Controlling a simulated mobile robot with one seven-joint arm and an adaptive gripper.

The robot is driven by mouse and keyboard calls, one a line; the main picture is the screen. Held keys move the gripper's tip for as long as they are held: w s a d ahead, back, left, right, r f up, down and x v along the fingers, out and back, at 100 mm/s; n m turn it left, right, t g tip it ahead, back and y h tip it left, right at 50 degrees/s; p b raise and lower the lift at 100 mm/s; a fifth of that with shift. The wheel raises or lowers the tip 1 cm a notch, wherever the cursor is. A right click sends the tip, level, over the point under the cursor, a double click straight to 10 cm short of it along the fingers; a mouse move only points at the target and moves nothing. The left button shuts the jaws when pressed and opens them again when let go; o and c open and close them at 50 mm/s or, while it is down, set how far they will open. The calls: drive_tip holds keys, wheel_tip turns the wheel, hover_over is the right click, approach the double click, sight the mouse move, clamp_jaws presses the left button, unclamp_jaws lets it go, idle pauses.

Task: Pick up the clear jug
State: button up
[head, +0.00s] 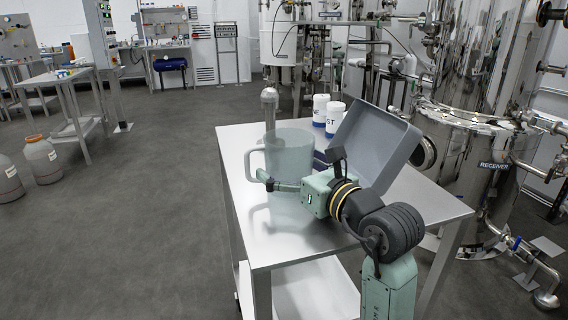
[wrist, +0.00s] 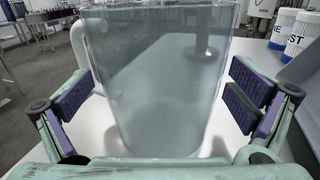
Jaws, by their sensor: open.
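The clear jug (head: 290,148) stands upright on the metal table, with its handle at the left. In the wrist view the jug (wrist: 165,85) fills the middle, between the two fingers. My gripper (wrist: 162,98) is open, with one purple-padded finger at each side of the jug. The left finger is beside the handle side, and gaps show between the pads and the jug's walls. In the head view my gripper (head: 284,176) is low at the jug's near side, and its far finger is hard to make out.
The metal table (head: 245,225) has free room at its near left. A grey open case (head: 372,130) stands close right of the jug. Two white bottles (head: 327,115) and a metal cylinder (head: 269,105) are behind it. A steel receiver tank (head: 465,150) stands at the right.

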drive_tip(key=shift+w+a, duration=0.3)
drive_tip(key=shift+w, duration=0.15)
drive_tip(key=shift+c, duration=0.6)
drive_tip(key=c, duration=1.2)
